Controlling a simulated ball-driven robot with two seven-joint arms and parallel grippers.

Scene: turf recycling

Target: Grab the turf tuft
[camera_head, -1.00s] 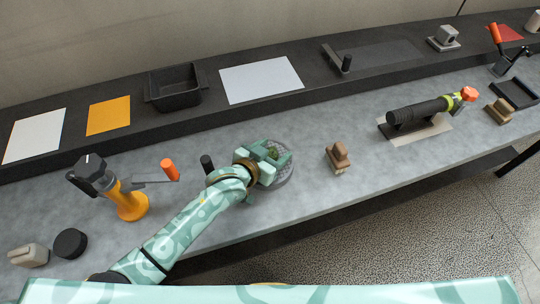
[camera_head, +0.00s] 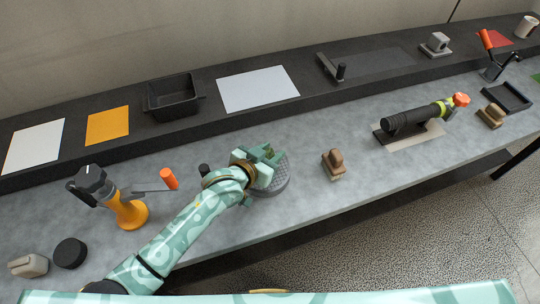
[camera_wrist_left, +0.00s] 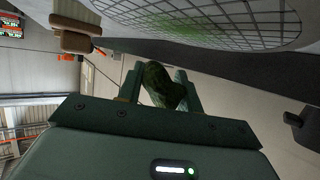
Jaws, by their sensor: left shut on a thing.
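My left gripper (camera_head: 268,160) is shut on the turf tuft, a small dark green lump. The tuft (camera_wrist_left: 160,85) shows between the two fingers in the left wrist view, but the fingers largely hide it in the head view. The gripper is over the round grey mesh disc (camera_head: 281,178) on the grey bench, and hides part of the disc. The mesh also fills the top of the left wrist view (camera_wrist_left: 215,12), apart from the tuft there, with a faint green patch on it. My right gripper is not in view.
A wooden-handled block (camera_head: 333,164) stands right of the disc. An orange-based tool with a black top (camera_head: 129,212) and a black puck (camera_head: 69,253) are at left. A black cylindrical tool (camera_head: 410,118) lies at right. A black tray (camera_head: 172,99) sits on the back shelf.

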